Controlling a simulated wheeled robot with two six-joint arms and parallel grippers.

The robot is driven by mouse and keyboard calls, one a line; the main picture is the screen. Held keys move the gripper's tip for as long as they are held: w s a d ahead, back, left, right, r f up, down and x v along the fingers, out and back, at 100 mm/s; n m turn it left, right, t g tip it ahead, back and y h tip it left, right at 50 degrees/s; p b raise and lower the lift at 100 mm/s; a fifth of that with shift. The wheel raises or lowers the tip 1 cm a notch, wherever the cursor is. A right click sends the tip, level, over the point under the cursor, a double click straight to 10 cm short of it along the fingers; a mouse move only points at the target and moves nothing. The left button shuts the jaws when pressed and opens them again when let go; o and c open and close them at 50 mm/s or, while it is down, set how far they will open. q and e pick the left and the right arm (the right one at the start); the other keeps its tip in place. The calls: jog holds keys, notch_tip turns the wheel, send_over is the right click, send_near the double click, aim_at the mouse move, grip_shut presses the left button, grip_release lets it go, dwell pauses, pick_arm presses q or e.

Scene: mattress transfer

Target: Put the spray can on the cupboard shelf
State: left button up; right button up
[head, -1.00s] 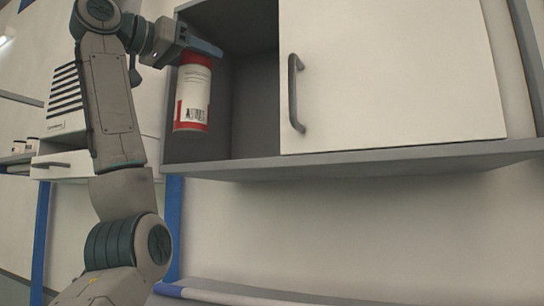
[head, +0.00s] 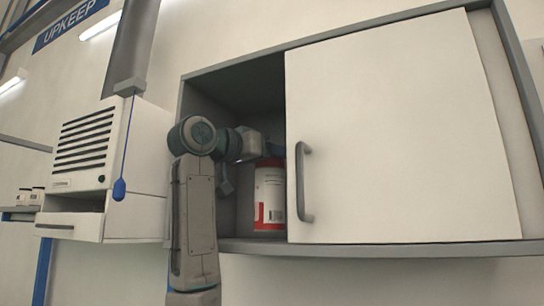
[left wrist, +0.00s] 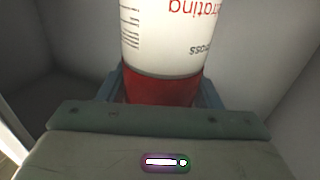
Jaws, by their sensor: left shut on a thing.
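The spray can (head: 268,195) is white with red bands and a barcode. It is upright inside the open left part of the cupboard (head: 360,250), just left of the sliding door. Its base is at or just above the shelf floor; I cannot tell if it touches. My left gripper (head: 272,160) is at the top of the can, shut on it. In the left wrist view the can (left wrist: 165,45) sits between the fingers (left wrist: 160,90), its red band at the jaws. My right gripper is not in view.
The white cupboard door (head: 400,130) with a grey handle (head: 303,182) covers the right part, close beside the can. A white vented unit (head: 90,150) hangs on the wall to the left. The shelf has dark free room behind the arm.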

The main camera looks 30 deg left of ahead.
pick_arm(q)
jog(key=shift+w+f, duration=0.15)
jog(key=shift+f, duration=0.3)
jog(key=shift+w+a+f, duration=0.1)
jog(key=shift+a+f, duration=0.05)
jog(key=shift+f, duration=0.35)
jog(key=shift+s, duration=0.2)
jog(key=o, duration=1.1)
jog(key=shift+f, duration=0.1)
jog(key=o, duration=0.3)
jog(key=shift+o, duration=0.7)
jog(key=shift+w, duration=0.1)
